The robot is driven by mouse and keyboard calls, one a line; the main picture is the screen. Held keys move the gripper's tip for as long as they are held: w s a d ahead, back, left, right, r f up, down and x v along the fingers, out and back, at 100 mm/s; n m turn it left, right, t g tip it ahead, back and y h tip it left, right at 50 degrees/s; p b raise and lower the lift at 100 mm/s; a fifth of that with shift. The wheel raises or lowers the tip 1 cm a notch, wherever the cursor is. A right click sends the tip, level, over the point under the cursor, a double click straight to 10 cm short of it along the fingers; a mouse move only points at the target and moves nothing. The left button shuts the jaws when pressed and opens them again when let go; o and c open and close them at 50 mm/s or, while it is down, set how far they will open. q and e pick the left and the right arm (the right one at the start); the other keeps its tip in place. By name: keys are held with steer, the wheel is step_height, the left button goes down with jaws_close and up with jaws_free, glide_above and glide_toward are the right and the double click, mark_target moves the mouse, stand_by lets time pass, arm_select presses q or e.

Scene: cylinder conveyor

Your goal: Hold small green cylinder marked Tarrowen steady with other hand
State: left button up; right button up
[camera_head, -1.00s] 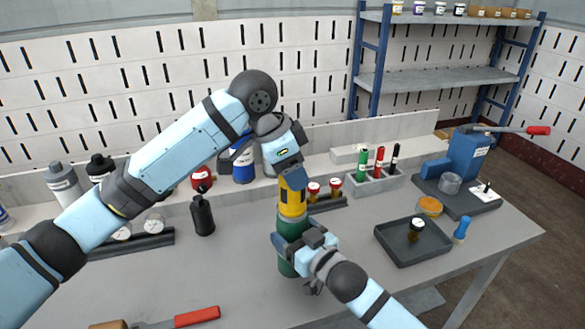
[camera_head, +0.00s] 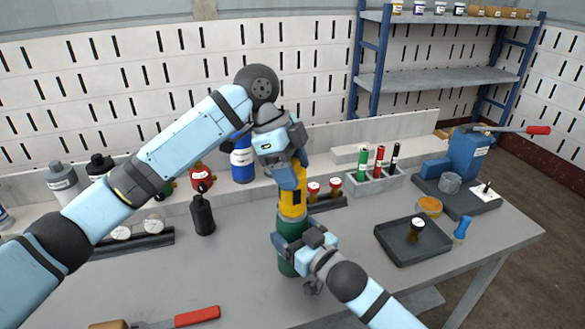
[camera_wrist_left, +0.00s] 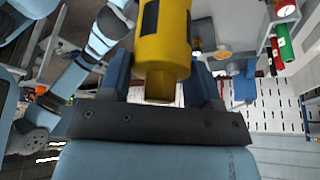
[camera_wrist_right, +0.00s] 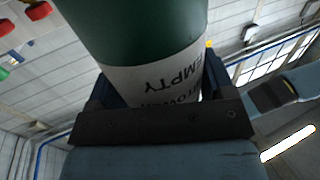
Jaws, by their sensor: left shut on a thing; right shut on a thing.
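The small green cylinder (camera_head: 290,229) stands upright on the grey table. My right gripper (camera_head: 298,242) is shut around its body. In the right wrist view the green cylinder (camera_wrist_right: 140,30) fills the jaws, and its white label reads "EMPTY" upside down; the word beside it is partly hidden. A yellow piece with dark patches (camera_head: 292,207) sits on top of the cylinder. My left gripper (camera_head: 292,178) is shut on the upper end of this yellow piece. It also shows between the jaws in the left wrist view (camera_wrist_left: 163,50). The name Tarrowen is not readable.
A black tray (camera_head: 400,250) with a small dark item stands to the right. A rack of red, green and black markers (camera_head: 373,184) is behind. A black bottle (camera_head: 203,217) stands left. A red-handled tool (camera_head: 197,316) lies at the front left.

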arm_select(q)
steer(key=m+g, duration=0.1)
steer(key=m, duration=0.2)
steer(key=shift+y, duration=0.3)
steer(key=o, duration=1.3)
steer(key=shift+m, duration=0.4)
steer(key=v, duration=1.2)
steer(key=shift+w+d, duration=0.1)
steer(key=shift+w, duration=0.15)
